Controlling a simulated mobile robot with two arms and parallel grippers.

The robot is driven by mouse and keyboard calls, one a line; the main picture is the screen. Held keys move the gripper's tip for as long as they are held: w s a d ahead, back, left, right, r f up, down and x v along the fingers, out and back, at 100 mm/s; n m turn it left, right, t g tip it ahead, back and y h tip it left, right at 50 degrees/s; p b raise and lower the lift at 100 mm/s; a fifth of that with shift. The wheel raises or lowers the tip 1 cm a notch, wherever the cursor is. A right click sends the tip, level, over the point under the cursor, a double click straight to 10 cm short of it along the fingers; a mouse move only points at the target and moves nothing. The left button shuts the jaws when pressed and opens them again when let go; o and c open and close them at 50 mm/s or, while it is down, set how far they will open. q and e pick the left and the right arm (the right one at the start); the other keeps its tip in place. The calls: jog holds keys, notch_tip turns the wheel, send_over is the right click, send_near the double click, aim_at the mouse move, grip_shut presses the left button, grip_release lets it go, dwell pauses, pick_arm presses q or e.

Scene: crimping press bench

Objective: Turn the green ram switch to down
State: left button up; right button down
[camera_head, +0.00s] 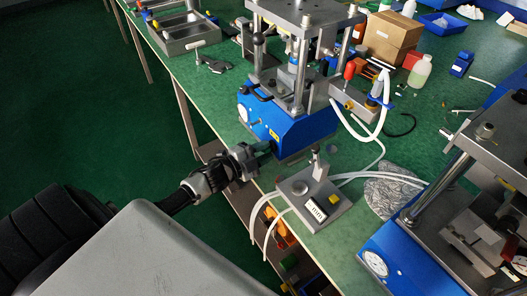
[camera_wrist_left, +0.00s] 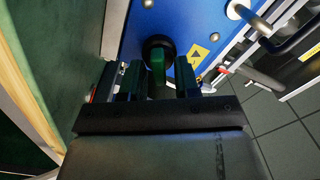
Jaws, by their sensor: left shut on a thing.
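The green ram switch (camera_wrist_left: 157,62) sticks out of a round black base on the blue front panel of the crimping press in the left wrist view. My left gripper (camera_wrist_left: 158,78) has one finger on each side of the switch and is shut on it. In the head view my left gripper (camera_head: 268,148) reaches the front of the blue press base (camera_head: 285,126), and its fingers hide the switch there. A yellow warning label (camera_wrist_left: 198,55) is right of the switch. My right gripper is not in view.
A grey control box (camera_head: 322,212) with white hoses stands on the green bench just right of my left gripper. Another blue press (camera_head: 400,262) is at the lower right. A black curved handle (camera_wrist_left: 290,35) juts out at the right in the wrist view.

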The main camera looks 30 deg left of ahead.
pick_arm(q)
jog(key=o, duration=0.6)
jog(key=shift+c, duration=0.2)
jog(key=shift+s+a+f, duration=0.1)
jog(key=shift+s+a, duration=0.1)
jog(key=shift+s, duration=0.3)
jog(key=b+v, duration=0.1)
jog(key=v, duration=0.8)
jog(key=shift+s, duration=0.4)
jog(key=shift+a, duration=0.15)
